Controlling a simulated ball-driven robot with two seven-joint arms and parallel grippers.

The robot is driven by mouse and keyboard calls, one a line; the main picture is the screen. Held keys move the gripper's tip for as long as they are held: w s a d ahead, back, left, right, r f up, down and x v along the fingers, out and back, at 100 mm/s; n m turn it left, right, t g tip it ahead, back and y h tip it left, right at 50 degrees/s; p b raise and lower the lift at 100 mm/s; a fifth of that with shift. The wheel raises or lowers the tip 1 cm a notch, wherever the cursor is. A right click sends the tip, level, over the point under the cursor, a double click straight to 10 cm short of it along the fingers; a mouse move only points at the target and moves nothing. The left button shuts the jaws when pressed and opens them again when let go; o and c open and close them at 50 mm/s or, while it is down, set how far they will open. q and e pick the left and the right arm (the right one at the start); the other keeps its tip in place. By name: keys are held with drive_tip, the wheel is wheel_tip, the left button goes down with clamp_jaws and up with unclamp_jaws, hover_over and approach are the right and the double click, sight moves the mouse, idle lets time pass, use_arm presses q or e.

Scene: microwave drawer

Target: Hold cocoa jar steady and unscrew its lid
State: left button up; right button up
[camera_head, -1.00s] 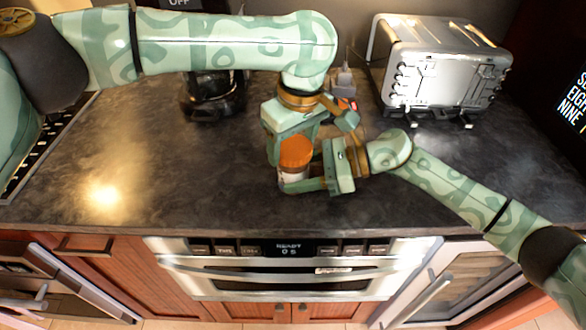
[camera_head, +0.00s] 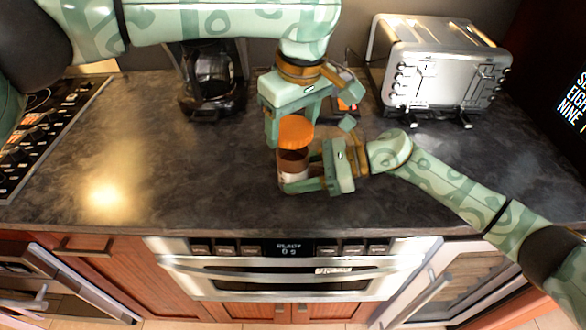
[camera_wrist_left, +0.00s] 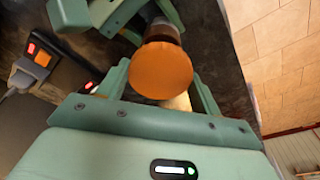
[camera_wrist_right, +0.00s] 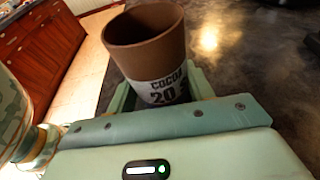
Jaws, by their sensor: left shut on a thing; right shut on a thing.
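The orange lid (camera_head: 295,132) is held by my left gripper (camera_head: 297,127), which is shut on it. The lid is off the jar and just above it. It also shows as an orange disc in the left wrist view (camera_wrist_left: 160,71). The cocoa jar (camera_head: 293,164) stands upright near the counter's front, brown at the top with a white label. My right gripper (camera_head: 303,172) is shut around its lower part from the right. In the right wrist view the jar (camera_wrist_right: 148,50) shows its bare brown top and the label "COCOA 20".
A silver toaster oven (camera_head: 440,70) stands at the back right and a black coffee maker (camera_head: 213,80) at the back left. A small device with an orange-red light (camera_wrist_left: 38,57) lies behind the grippers. The dark counter (camera_head: 140,150) is clear to the left.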

idle(0.3)
drive_tip(key=o, duration=1.5)
drive_tip(key=shift+c, duration=0.2)
drive_tip(key=v, duration=1.2)
